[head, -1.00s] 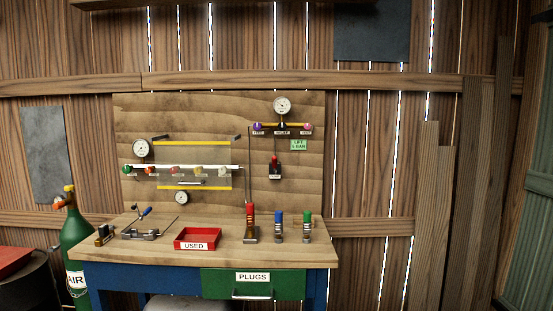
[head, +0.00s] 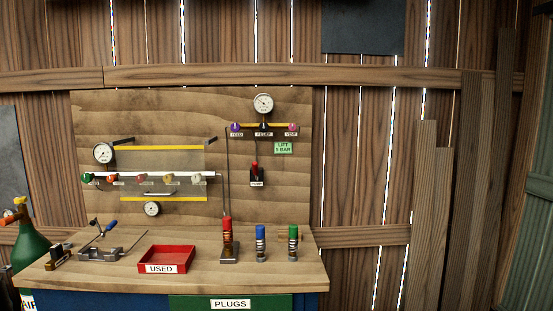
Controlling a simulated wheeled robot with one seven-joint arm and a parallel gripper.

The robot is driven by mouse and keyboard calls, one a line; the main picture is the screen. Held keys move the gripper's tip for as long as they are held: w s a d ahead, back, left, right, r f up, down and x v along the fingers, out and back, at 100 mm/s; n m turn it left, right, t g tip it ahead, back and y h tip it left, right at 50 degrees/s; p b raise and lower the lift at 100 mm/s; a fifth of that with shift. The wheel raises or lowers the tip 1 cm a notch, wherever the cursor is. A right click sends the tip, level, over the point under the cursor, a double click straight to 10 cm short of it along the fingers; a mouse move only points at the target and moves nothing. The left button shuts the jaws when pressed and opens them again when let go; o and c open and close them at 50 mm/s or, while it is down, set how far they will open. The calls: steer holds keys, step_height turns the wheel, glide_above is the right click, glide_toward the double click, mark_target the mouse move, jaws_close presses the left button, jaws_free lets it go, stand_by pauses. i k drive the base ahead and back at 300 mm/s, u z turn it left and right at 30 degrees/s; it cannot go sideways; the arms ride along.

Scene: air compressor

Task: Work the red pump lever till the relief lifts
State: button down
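The red pump lever (head: 255,172) sits on a small plate labelled PUMP (head: 257,184), on the wooden backboard right of centre. A green sign (head: 283,148) reads LIFT 5 BAR. I cannot tell whether the relief is lifted. My gripper is not in view.
The bench top (head: 200,279) holds a red USED tray (head: 166,259), a vise-like tool (head: 100,253) and red, blue and green-topped upright pieces (head: 260,243) below the lever. A green air cylinder (head: 30,247) stands left. The floor is out of view.

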mark_target(255, 165)
steer(key=u, duration=0.15)
steer(key=i, duration=1.5)
steer(key=u, duration=0.65)
